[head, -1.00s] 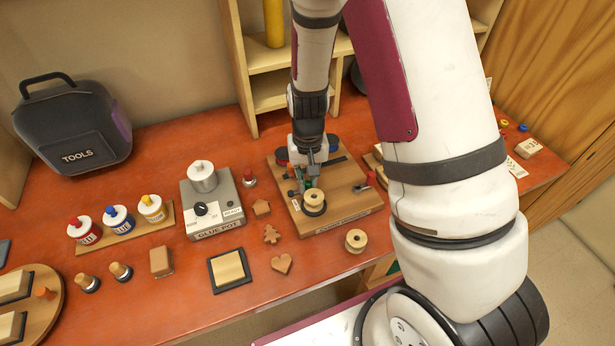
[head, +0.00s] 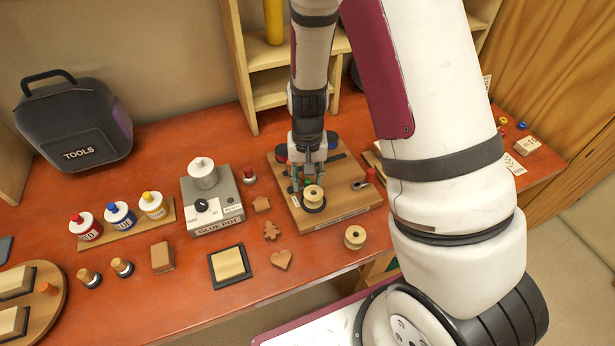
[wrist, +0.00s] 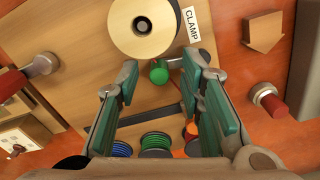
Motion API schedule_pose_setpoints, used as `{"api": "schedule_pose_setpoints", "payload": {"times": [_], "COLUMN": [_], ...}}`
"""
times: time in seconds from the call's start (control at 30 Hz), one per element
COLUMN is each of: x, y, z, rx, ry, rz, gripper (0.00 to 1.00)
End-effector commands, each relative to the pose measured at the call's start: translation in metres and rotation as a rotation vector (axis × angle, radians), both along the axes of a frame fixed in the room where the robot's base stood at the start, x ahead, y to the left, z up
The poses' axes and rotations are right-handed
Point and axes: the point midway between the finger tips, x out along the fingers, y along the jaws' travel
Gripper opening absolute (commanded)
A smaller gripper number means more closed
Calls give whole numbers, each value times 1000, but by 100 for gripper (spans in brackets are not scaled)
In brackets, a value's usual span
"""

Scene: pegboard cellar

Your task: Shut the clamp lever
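The clamp lever has a green knob (wrist: 159,72) and a short metal arm beside the CLAMP label (wrist: 190,25). In the wrist view it shows in the gap between the fingertips, beside the wooden spool (wrist: 145,27). My gripper (wrist: 160,84) is open, with a teal-padded finger on either side of the knob in the picture. I cannot tell whether either finger touches it. In the head view my gripper (head: 308,170) points down over the wooden clamp board (head: 347,201), just behind the spool (head: 313,196). The lever is mostly hidden there.
A red-knobbed lever (wrist: 42,65) stands at the board's other side. Coloured spools (wrist: 155,144) lie behind the gripper. The glue pot (head: 213,200) and a red-topped peg (head: 249,176) stand left of the board. A loose spool (head: 355,237) lies in front.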

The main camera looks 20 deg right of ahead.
Motion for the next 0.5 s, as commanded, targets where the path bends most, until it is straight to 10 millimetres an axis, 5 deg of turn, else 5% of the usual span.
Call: {"api": "schedule_pose_setpoints", "payload": {"times": [0.27, 0.5], "x": [1, 1], "y": [0, 0], "z": [8, 51], "rx": [0, 0], "ry": [-3, -6], "rz": [0, 2], "gripper": [35, 35]}}
